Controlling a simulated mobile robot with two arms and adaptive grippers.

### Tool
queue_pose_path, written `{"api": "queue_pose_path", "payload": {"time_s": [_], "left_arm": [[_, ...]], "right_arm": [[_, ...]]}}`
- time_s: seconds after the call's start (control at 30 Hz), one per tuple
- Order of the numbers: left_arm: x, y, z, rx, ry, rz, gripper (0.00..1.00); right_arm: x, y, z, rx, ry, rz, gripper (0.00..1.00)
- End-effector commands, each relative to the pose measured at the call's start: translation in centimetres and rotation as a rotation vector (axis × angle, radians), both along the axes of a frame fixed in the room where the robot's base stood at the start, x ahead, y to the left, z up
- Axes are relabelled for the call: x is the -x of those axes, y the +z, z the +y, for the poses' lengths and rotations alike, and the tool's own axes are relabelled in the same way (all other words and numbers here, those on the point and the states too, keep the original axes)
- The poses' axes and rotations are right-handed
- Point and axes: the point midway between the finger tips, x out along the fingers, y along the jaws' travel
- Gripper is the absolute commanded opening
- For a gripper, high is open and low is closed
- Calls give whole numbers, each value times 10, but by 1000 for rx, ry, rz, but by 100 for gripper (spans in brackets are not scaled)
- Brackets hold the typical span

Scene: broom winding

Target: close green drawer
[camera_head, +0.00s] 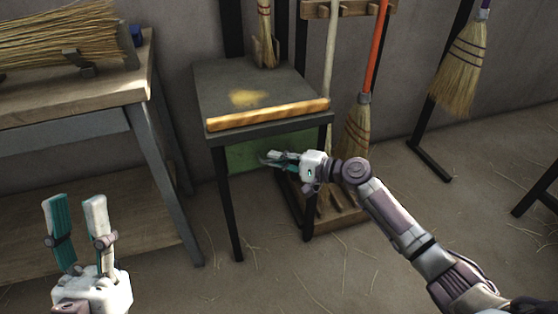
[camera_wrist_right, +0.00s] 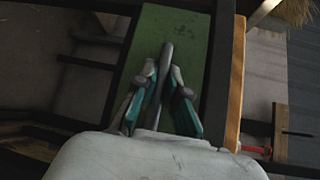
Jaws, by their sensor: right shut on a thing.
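The green drawer (camera_head: 243,154) sits under the top of a small dark table (camera_head: 222,88); only part of its front shows in the head view. Its green front (camera_wrist_right: 194,32) also fills the middle of the right wrist view. I cannot tell how far it stands out. My right gripper (camera_head: 268,160) is at the drawer front, shut on what looks like its dark handle (camera_wrist_right: 166,58). My left gripper (camera_head: 72,200) is open and empty at the lower left, away from the drawer.
A workbench (camera_head: 100,95) with a straw bundle (camera_head: 50,35) stands at the left. A wooden strip (camera_head: 268,115) edges the small table. Brooms (camera_head: 357,130) stand behind it, and another broom (camera_head: 465,62) hangs at the right. The floor in front is mostly clear, with loose straw.

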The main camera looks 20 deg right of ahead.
Motion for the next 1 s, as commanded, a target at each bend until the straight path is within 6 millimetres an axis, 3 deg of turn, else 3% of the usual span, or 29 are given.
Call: {"api": "queue_pose_path", "payload": {"time_s": [0.03, 0.17, 0.57, 1.0], "left_arm": [[0, 0, 0, 0, 0, 0, 37], [0, 0, 0, 0, 0, 1, 37], [-1, -1, 0, 0, 0, 4, 37], [-1, -1, 0, -1, 0, 3, 37]], "right_arm": [[-3, 3, -3, -1, -12, -6, 16], [-3, 2, -2, -2, -10, -6, 37], [1, 2, -5, -1, -7, -4, 37], [57, 12, -65, 1, -7, -3, 37]]}}
